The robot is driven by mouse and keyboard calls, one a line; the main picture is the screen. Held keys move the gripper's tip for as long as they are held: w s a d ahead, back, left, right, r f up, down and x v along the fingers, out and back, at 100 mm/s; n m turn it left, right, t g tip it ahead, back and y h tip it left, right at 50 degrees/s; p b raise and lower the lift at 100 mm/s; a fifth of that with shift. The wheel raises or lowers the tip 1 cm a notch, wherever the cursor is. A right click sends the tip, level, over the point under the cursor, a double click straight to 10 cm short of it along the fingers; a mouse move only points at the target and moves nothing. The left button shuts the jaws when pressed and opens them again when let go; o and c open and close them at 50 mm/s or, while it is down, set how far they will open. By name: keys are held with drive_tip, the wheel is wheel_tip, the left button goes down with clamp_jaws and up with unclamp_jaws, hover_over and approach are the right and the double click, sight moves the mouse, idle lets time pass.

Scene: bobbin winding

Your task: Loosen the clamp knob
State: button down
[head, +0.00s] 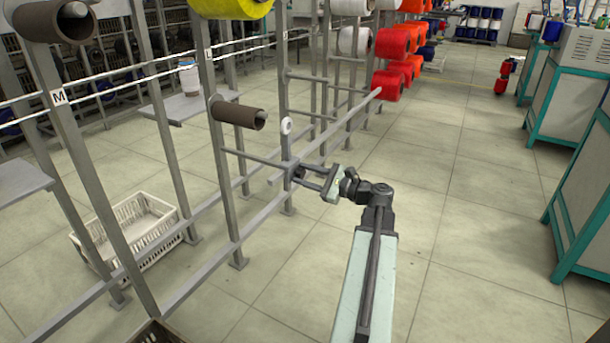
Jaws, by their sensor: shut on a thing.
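My gripper (308,178) reaches in from the right at the middle of the head view, its fingers pointing left at a joint of the grey metal rack (282,108). The fingers are shut on the small dark clamp knob (298,171) at this joint, where a cross bar meets an upright. The knob is small and mostly hidden by the fingertips, so its turn cannot be seen.
A brown tube (238,114) sticks out from the rack left of my gripper, and a small white ring (286,126) sits above the joint. A white crate (150,220) stands on the floor at left. Teal-framed machines (580,160) stand at right. The floor between is clear.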

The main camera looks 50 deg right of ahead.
drive_tip(key=n, duration=0.7)
drive_tip(key=shift+s, duration=0.1)
drive_tip(key=n, duration=0.8)
drive_tip(key=shift+f, duration=0.1)
drive_tip(key=n, duration=0.8)
drive_tip(key=shift+n, duration=0.3)
drive_tip(key=n, duration=0.4)
drive_tip(key=shift+n, duration=1.9)
drive_tip(key=c, duration=0.9)
unclamp_jaws()
